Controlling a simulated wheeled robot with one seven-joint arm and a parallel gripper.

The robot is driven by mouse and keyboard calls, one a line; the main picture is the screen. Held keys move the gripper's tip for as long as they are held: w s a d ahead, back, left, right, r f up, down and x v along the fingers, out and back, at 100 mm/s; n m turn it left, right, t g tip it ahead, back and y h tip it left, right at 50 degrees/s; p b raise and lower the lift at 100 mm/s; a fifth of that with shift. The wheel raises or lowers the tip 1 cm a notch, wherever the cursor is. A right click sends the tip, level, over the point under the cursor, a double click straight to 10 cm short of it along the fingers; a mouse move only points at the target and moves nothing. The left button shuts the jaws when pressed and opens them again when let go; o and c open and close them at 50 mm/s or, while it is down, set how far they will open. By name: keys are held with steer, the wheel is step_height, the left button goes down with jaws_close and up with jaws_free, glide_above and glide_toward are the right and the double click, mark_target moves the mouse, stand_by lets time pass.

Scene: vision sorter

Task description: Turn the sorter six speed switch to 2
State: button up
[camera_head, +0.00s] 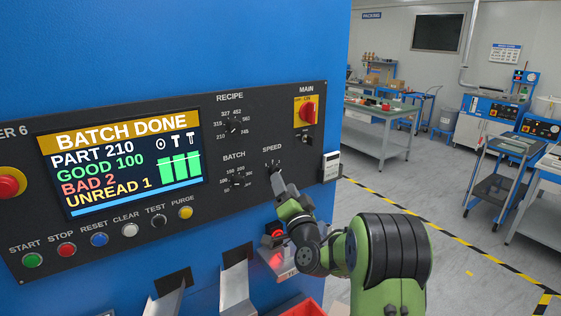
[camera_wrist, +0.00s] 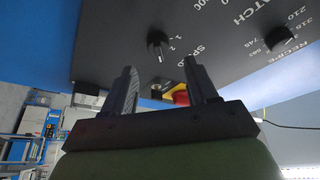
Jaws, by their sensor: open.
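The small black speed switch (camera_head: 272,168) is under the SPEED label at the right of the sorter's dark panel (camera_head: 220,175). My gripper (camera_head: 277,183) is just below and in front of it and partly hides it. In the wrist view the speed switch (camera_wrist: 157,44) appears turned around, with the marks 1 and 2 beside it. My gripper's two fingers (camera_wrist: 160,66) are apart and empty, and the switch lies beyond their tips, roughly between them. I see no contact. Which mark the switch points to is too small to tell.
The recipe knob (camera_head: 233,126) and batch knob (camera_head: 238,183) are left of the switch. The red main switch (camera_head: 307,112) is above right, and a white box (camera_head: 331,166) is at the panel's right edge. Metal chutes (camera_head: 234,285) stick out below.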

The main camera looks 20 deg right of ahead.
steer(key=p+x, duration=0.2)
steer(key=x, duration=0.2)
steer(key=shift+w, duration=0.25)
steer(key=shift+c, duration=0.2)
steer(key=c, duration=1)
